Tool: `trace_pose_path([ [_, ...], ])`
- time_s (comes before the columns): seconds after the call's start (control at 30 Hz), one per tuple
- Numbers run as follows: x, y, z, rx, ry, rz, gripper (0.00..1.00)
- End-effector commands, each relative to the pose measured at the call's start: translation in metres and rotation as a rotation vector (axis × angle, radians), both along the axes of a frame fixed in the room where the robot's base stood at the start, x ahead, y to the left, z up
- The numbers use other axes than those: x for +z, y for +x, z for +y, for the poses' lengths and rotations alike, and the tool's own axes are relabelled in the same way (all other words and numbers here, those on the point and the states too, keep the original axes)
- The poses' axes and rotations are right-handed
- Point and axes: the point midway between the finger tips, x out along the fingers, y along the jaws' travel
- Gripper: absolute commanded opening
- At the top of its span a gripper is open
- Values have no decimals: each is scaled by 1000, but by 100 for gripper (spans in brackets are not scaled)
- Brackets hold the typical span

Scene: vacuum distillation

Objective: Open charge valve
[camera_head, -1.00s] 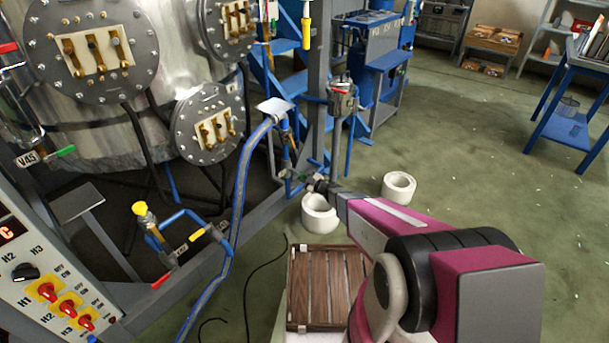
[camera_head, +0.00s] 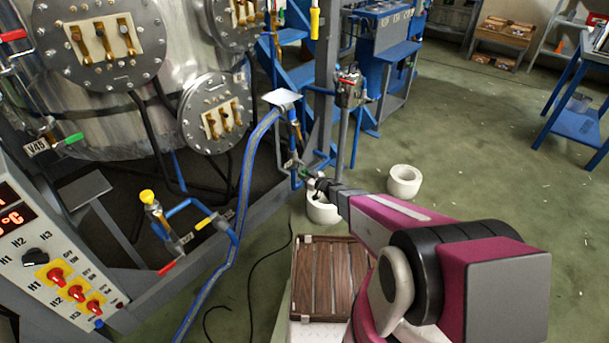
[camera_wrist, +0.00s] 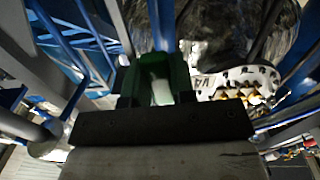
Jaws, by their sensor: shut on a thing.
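My gripper (camera_head: 308,178) is at the end of my magenta and grey arm, low among the blue pipes beside the frame post. In the wrist view my gripper (camera_wrist: 160,92) is shut on a green valve handle (camera_wrist: 163,62), which shows as a green arch between the dark fingers. In the head view only a small bit of green shows at the fingertips, and the valve body is mostly hidden. I cannot tell the handle's angle against its pipe.
A thick blue hose (camera_head: 243,190) runs down left of the gripper. A steel vessel (camera_head: 110,125) with round flanges and a control panel (camera_head: 55,255) stand at the left. Open floor lies right.

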Motion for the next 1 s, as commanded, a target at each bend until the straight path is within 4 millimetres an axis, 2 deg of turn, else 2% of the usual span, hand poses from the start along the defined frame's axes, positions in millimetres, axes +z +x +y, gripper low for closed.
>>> trace_pose_path([
  [0.37, -1, -1, -1, -1, 0, 5, 0],
  [0.4, -1, -1, -1, -1, 0, 5, 26],
  [0.47, -1, -1, 0, -1, 0, 4, 46],
  [0.5, -1, -1, 0, -1, 0, 4, 49],
  [0.8, 0, -2, -2, 0, 1, 3, 49],
  [1.0, 1, -17, -21, -2, 0, 4, 49],
])
